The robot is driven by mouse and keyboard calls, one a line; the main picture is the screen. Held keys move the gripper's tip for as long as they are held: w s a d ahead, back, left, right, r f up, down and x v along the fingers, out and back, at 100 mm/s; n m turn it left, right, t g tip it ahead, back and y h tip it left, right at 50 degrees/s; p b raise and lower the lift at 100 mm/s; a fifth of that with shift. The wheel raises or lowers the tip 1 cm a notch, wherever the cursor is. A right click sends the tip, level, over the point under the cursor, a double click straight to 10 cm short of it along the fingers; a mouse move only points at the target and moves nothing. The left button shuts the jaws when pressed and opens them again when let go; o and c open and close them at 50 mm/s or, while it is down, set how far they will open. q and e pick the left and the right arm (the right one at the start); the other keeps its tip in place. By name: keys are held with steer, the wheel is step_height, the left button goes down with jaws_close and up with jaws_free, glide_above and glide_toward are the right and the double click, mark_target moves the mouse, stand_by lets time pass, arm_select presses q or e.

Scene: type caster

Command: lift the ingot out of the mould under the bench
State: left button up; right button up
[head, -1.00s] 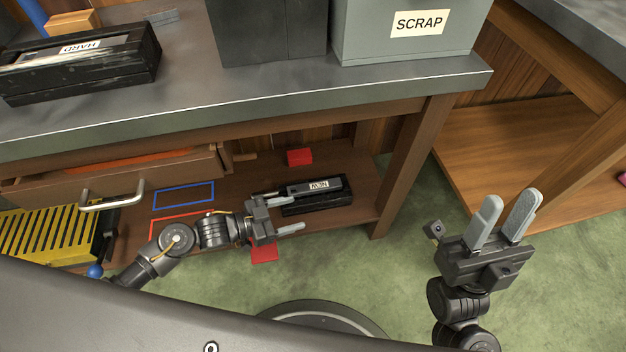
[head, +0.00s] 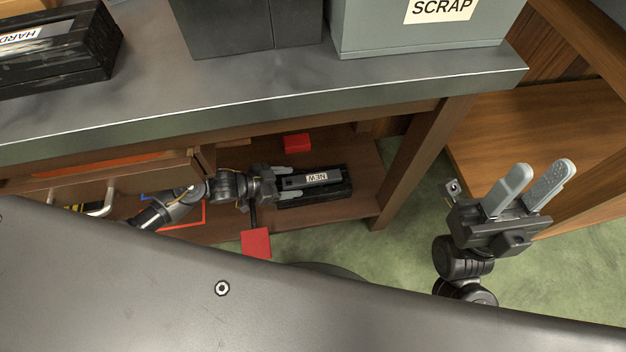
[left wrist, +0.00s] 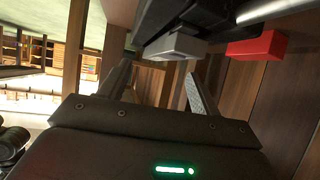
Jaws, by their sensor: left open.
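The grey ingot (head: 323,179), labelled NEW, lies in the black mould (head: 335,194) on the low shelf under the bench. My left gripper (head: 293,181) is open at the ingot's left end, with one finger towards each long side. In the left wrist view a grey block end (left wrist: 176,46) shows ahead of the two fingers, beside dark parts. I cannot tell whether the fingers touch anything. My right gripper (head: 541,171) is open and empty, with its fingers up, off to the right of the bench leg.
The bench top (head: 270,95) hangs above the shelf, with a SCRAP bin (head: 420,38) on it. A bench leg (head: 415,165) stands right of the mould. A red block (head: 297,142) lies behind the mould; a red piece (head: 256,242) is in front. An open drawer (head: 120,180) is left.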

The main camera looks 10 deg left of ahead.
mark_target(313, 177)
arm_select(q)
steer(key=shift+r+b+x, duration=0.2)
steer(key=shift+b+x, duration=1.25)
steer(key=shift+x, duration=1.9)
steer(key=shift+w, duration=0.15)
jaws_close()
steer(key=shift+w+r, duration=0.1)
steer(key=shift+r, duration=0.05)
